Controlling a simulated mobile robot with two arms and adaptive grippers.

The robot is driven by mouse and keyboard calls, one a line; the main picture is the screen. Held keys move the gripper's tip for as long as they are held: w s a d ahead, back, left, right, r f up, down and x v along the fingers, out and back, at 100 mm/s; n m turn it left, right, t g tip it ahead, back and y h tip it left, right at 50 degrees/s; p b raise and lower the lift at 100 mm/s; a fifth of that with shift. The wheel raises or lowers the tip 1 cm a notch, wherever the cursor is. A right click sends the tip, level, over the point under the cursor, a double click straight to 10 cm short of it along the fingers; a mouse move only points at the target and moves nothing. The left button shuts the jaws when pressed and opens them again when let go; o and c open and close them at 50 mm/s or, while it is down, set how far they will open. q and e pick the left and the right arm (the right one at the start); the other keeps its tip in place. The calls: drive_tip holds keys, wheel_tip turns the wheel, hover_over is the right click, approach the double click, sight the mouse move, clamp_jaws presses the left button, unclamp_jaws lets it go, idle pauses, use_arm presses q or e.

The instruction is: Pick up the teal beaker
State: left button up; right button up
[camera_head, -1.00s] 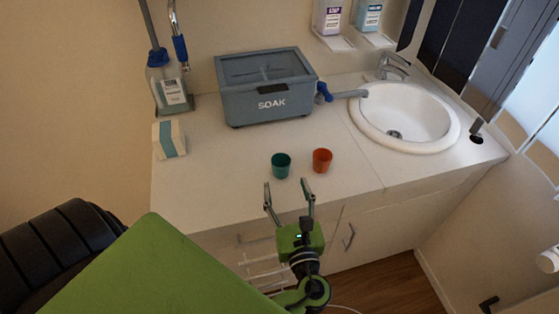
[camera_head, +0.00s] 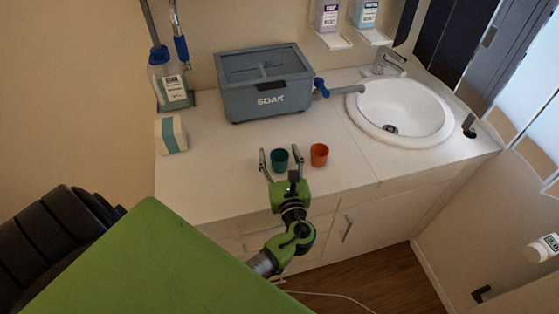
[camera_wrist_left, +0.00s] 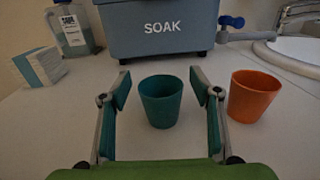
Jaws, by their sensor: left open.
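The teal beaker (camera_head: 280,160) stands upright on the white counter near its front edge. My left gripper (camera_head: 281,155) is open, with one finger on each side of the beaker. In the left wrist view the teal beaker (camera_wrist_left: 161,101) sits between the two spread fingers of the left gripper (camera_wrist_left: 162,88). Gaps show on both sides, so the fingers do not appear to touch it. My right gripper is in neither view.
An orange beaker (camera_head: 319,155) stands just right of the right finger. A grey SOAK box (camera_head: 266,100) is behind. A white box (camera_head: 171,135) and a bottle (camera_head: 170,88) are at left. A sink (camera_head: 404,110) is at right. The counter left of the beaker is clear.

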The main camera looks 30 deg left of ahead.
use_arm(q)
drive_tip(key=c, duration=1.2)
drive_tip(key=shift+o, duration=0.2)
